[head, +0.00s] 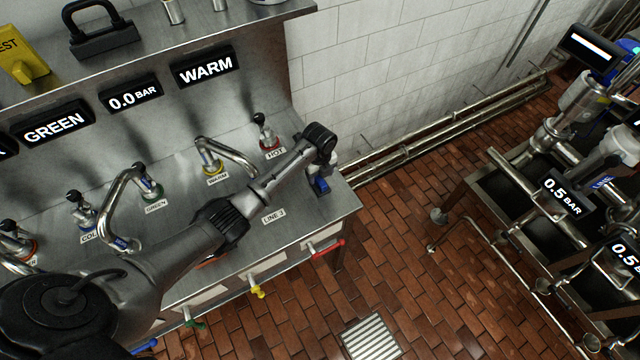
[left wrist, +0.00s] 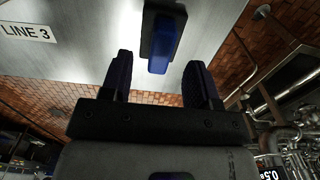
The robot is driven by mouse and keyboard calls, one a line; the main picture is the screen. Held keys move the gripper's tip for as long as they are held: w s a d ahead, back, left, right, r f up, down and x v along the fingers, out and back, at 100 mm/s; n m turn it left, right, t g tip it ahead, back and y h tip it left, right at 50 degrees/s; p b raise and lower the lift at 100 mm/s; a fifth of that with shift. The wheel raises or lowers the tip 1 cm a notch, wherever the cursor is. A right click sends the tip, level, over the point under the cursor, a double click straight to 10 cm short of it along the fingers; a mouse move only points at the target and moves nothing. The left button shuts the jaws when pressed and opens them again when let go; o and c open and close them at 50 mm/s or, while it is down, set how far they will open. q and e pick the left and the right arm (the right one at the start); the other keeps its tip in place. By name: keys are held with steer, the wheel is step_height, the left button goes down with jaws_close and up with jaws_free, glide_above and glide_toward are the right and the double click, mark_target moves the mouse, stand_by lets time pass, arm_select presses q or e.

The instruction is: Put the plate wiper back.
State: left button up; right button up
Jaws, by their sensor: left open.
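The plate wiper, a blue grip on a black back (left wrist: 163,40), lies on the steel plate near its edge in the left wrist view. In the head view a blue piece of it (head: 320,186) shows at the right end of the steel worktop. My left gripper (left wrist: 162,62) is open and empty. Its two dark fingers stand to either side of the lower end of the blue grip, without visible contact. In the head view my left gripper (head: 326,170) points down over the wiper and partly hides it. My right gripper is not in view.
The steel worktop (head: 300,222) carries several taps with labels and bent pipes. A "LINE 3" label (head: 273,216) is left of the wiper. Coloured valve handles, such as a red one (head: 328,248), stick out in front. A shelf (head: 200,40) runs above.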

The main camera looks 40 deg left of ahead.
mark_target(320, 180)
arm_select(q)
steer(key=shift+d+f, duration=0.15)
steer(key=shift+f, duration=1.95)
steer(key=shift+c, duration=0.3)
jaws_close()
steer(key=shift+r, duration=0.15)
step_height(320, 180, up, 4)
steer(key=shift+r, duration=0.15)
steer(key=d+r, duration=0.6)
steer(key=d, duration=0.5)
steer(key=shift+d+r, duration=0.25)
steer(key=shift+d, duration=0.1)
